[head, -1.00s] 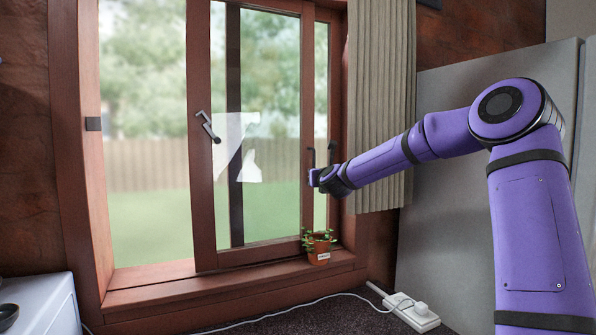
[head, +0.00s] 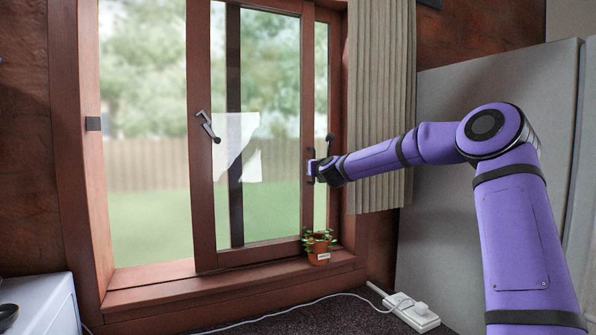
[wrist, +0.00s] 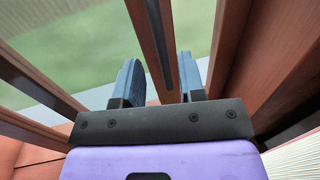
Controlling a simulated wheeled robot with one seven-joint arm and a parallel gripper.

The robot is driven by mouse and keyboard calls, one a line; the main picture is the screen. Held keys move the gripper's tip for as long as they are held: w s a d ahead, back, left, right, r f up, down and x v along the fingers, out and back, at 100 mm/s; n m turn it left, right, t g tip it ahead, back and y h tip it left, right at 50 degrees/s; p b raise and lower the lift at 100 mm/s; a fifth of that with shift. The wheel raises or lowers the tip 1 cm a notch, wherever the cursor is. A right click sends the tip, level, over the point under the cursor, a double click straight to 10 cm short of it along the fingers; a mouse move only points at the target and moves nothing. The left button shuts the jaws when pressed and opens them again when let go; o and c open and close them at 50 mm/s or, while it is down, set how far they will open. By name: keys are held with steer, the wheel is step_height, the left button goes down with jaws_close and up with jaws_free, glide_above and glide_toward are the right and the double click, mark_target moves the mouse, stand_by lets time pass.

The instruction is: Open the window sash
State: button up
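The window sash (head: 202,180) is a red-brown framed pane in the head view, with a dark handle (head: 208,127) on its left stile. A gap with clear view outside lies to its left. My gripper (head: 312,170) is at the sash's right stile, by a dark upright handle there that it partly hides. In the wrist view my gripper's two blue-grey fingers (wrist: 158,80) are apart, with a brown upright frame bar (wrist: 150,35) showing between them. I cannot tell whether the fingers touch it.
A small potted plant (head: 318,246) stands on the sill (head: 230,291) below my gripper. A beige curtain (head: 380,90) hangs just right of the window, behind my arm. A white power strip (head: 412,313) and cable lie on the floor. A grey cabinet (head: 460,200) stands at the right.

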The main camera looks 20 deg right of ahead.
steer(key=w, duration=0.4)
steer(key=shift+d, duration=0.3)
glide_toward(286, 164)
steer(key=w, duration=0.2)
steer(key=w+d, duration=0.1)
steer(key=w, duration=0.1)
steer(key=shift+w, duration=0.15)
steer(key=s+a, duration=0.1)
steer(key=s, duration=0.9)
steer(key=shift+s+a, duration=0.25)
steer(key=shift+a, duration=0.05)
steer(key=shift+f, duration=0.1)
steer(key=w+d+r+m+g+h, duration=0.1)
steer(key=w+m+h, duration=0.3)
steer(key=w, duration=0.6)
steer(key=d+g+h, duration=0.1)
steer(key=h, duration=0.1)
steer(key=shift+w+d+g+h, duration=0.3)
steer(key=shift+w+d, duration=0.05)
steer(key=shift+c, duration=0.3)
jaws_close()
